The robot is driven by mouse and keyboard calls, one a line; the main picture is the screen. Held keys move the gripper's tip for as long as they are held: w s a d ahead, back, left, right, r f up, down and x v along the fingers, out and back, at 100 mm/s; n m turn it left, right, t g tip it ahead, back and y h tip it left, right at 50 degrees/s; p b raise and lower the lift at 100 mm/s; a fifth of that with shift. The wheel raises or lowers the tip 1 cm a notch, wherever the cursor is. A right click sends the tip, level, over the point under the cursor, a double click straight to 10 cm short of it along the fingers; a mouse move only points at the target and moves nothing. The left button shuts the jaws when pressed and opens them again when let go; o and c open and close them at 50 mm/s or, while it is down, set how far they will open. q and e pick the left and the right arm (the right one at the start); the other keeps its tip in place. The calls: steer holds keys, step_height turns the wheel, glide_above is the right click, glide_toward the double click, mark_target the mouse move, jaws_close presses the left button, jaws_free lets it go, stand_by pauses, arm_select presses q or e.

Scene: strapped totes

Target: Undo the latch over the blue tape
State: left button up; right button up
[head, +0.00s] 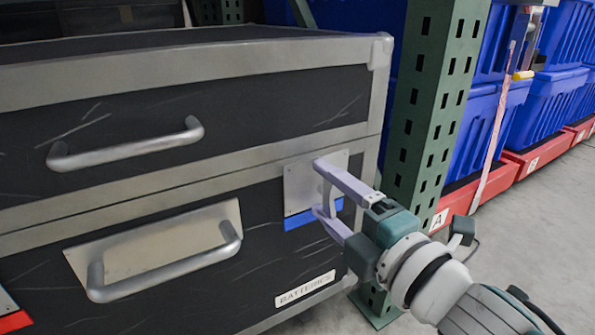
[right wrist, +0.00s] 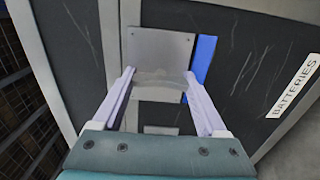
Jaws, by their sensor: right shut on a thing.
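The latch (head: 300,185) is a grey metal plate near the right corner of the black case, across the seam between lid and body. The blue tape (head: 300,222) shows just below the plate; it also shows beside the latch in the right wrist view (right wrist: 204,58). My right gripper (head: 320,187) is at the latch, one finger above the other. In the right wrist view its fingers close on the lower part of the latch (right wrist: 160,52) from both sides. The fingers hide part of the latch in the head view. My left gripper is not in view.
The black case (head: 250,95) has metal edges, an upper handle (head: 125,148), a lower handle (head: 165,270) and a BATTERIES label (head: 305,288). Red tape (head: 14,322) shows at lower left. A green perforated post (head: 428,110) stands close right of the case. Blue totes (head: 548,110) stand behind.

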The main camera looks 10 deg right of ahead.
steer(key=o, duration=1.3)
steer(key=shift+s, duration=0.2)
steer(key=p+v, duration=0.4)
steer(key=v, duration=0.5)
steer(key=shift+s+d, duration=0.2)
steer(key=shift+s, duration=0.1)
